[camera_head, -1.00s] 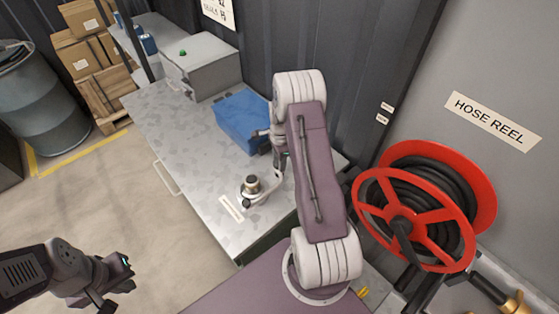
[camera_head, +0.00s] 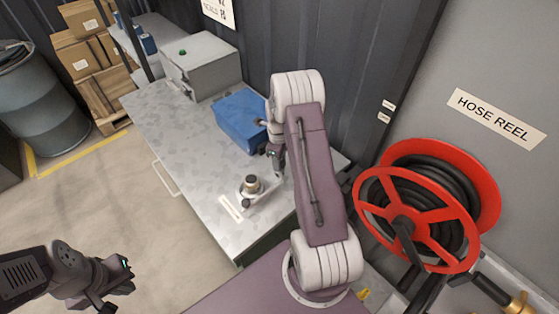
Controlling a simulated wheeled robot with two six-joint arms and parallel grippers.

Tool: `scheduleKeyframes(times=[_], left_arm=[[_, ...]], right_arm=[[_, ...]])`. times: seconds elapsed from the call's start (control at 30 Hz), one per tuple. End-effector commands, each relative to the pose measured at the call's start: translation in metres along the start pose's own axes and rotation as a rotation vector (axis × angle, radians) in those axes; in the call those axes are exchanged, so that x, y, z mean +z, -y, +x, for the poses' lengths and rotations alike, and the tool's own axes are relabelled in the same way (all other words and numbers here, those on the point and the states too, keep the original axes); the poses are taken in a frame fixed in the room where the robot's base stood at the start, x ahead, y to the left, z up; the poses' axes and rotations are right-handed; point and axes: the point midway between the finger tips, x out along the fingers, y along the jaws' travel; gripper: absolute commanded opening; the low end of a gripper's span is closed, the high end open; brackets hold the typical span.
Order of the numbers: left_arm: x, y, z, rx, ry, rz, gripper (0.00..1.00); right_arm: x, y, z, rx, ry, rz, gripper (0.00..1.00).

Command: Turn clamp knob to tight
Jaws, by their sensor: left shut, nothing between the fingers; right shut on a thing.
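A small clamp fitting (camera_head: 250,186) with a round dark-topped metal post stands on the grey metal workbench (camera_head: 190,150), near its front edge. Its pale arm reaches right and up toward my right gripper. My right gripper (camera_head: 277,168) points down at the end of that arm, beside the blue box. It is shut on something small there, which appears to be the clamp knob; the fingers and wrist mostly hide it. My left gripper (camera_head: 118,282) is shut and empty at the lower left, over the floor, away from the bench.
A blue box (camera_head: 240,122) lies close behind my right gripper. A grey cabinet (camera_head: 203,66) with a green button stands at the bench's far end. A white label (camera_head: 231,208) lies beside the fitting. A red hose reel (camera_head: 420,205) is at the right.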

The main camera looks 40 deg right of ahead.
Motion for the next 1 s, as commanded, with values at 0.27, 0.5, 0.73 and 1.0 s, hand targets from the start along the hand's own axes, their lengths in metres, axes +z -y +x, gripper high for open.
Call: scheduleKeyframes(times=[0.27, 0.5, 0.73, 1.0], left_arm=[[0.0001, 0.0, 0.0007, 0.0, 0.0, 0.0, 0.0], [0.0001, 0.0, 0.0007, 0.0, 0.0, 0.0, 0.0], [0.0001, 0.0, 0.0007, 0.0, 0.0, 0.0, 0.0], [0.0002, 0.0, 0.0012, 0.0, 0.0, 0.0, 0.0]], right_arm=[[0.0014, 0.0019, -0.0018, -0.006, 0.002, 0.04, 0.01], [0.0014, 0.0021, -0.0019, -0.006, 0.002, 0.043, 0.01], [0.0012, 0.0018, -0.0017, -0.005, 0.002, 0.042, 0.63], [0.0006, 0.0009, -0.0013, -0.003, 0.0, 0.04, 0.63]])
